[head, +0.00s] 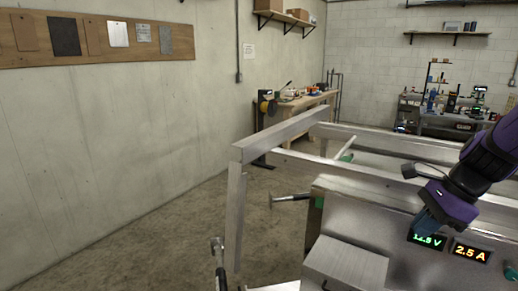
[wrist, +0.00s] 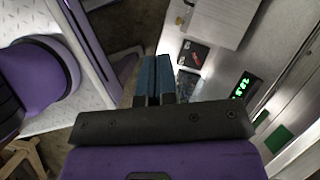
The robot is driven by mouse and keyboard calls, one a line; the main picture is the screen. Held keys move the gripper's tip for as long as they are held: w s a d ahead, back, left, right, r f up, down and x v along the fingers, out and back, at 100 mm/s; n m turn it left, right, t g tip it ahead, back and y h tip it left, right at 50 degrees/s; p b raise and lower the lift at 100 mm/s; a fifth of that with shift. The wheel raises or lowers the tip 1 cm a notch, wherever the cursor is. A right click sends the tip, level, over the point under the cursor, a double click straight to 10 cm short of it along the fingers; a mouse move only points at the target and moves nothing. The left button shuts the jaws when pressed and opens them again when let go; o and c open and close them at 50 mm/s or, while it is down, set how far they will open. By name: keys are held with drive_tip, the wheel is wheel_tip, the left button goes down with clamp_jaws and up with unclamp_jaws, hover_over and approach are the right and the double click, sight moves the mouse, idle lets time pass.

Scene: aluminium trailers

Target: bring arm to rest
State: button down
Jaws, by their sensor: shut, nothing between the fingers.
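My gripper (head: 428,222) is at the right of the head view, on my purple and black arm. It hangs in front of a metal panel (head: 350,215) with lit displays. In the wrist view my gripper's blue fingers (wrist: 153,80) are together with nothing between them. A green display (head: 428,241) and an orange display reading 2.5 A (head: 471,252) are close by the fingertips. I cannot tell whether the fingers touch the panel.
An aluminium trailer frame (head: 285,128) stands in the middle, with a grey box (head: 345,268) at the front. A workbench (head: 300,103) is at the back by the wall. The concrete floor (head: 130,240) at left is clear.

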drive_tip(key=s+a+r+n+t+h, duration=0.1)
drive_tip(key=s+r+n+t+h, duration=0.1)
drive_tip(key=s+r+n, duration=0.4)
drive_tip(key=s+a+r+n+t+h, duration=0.1)
drive_tip(key=s+a+r+n+h, duration=0.1)
drive_tip(key=s+r+n, duration=0.5)
drive_tip(key=n, duration=0.6)
drive_tip(key=shift+a+t+h, duration=0.25)
drive_tip(key=shift+t+h, duration=0.15)
drive_tip(key=shift+r, duration=0.1)
